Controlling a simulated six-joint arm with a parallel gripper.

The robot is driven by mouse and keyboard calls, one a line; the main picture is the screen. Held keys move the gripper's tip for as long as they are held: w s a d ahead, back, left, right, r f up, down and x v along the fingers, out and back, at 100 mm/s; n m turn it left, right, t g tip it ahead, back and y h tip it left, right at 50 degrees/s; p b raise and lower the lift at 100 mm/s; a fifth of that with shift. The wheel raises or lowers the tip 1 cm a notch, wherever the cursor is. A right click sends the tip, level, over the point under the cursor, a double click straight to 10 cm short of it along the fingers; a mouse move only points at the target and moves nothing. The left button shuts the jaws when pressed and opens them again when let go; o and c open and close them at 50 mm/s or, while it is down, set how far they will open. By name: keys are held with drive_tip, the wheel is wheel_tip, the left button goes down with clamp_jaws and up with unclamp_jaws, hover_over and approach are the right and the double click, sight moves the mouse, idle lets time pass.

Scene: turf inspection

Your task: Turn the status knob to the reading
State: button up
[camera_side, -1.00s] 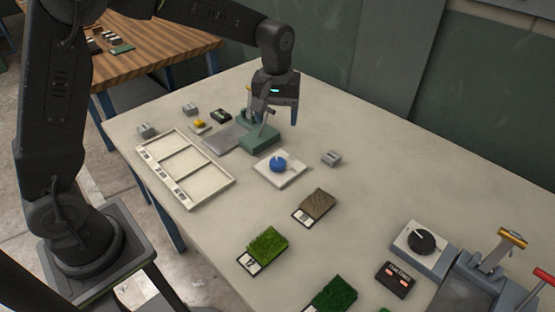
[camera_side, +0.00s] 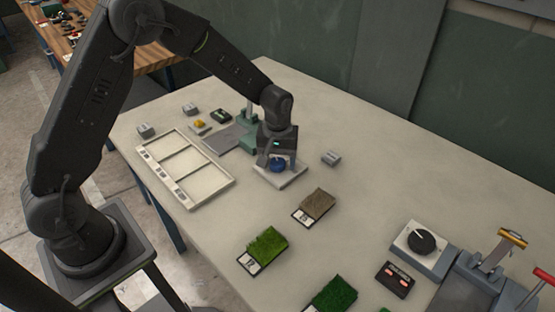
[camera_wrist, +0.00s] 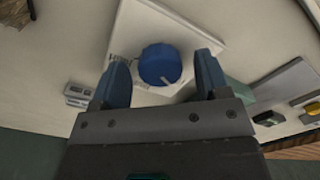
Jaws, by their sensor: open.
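A blue round knob (camera_side: 277,165) sits on a flat white square plate (camera_side: 293,178) on the table. In the wrist view the blue knob (camera_wrist: 160,64) lies between and just beyond my two fingertips, on the white plate (camera_wrist: 135,32). My gripper (camera_side: 277,160) points down over the knob, and its fingers (camera_wrist: 162,72) are spread wide, with a gap on each side. Part of the plate's lettering shows beside the knob, but I cannot read it. The side view hides the knob's upper part behind my gripper.
A white partitioned tray (camera_side: 222,191) lies left of the plate. A green stand (camera_side: 248,142) is close behind. A small grey block (camera_side: 331,158) is to the right. Turf samples (camera_side: 266,246) and (camera_side: 317,203) lie in front. A black dial (camera_side: 422,242) stands at the right.

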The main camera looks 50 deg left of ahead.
drive_tip(key=shift+f, duration=0.15)
drive_tip(key=shift+c, duration=0.4)
drive_tip(key=c, duration=0.8)
drive_tip(key=shift+c, duration=0.2)
drive_tip(key=shift+m, duration=0.4)
drive_tip(key=m, duration=0.5)
drive_tip(key=shift+m, duration=0.3)
drive_tip(key=m, duration=0.5)
drive_tip(key=shift+m, duration=0.4)
drive_tip(key=shift+a, duration=0.1)
drive_tip(key=o, duration=0.9)
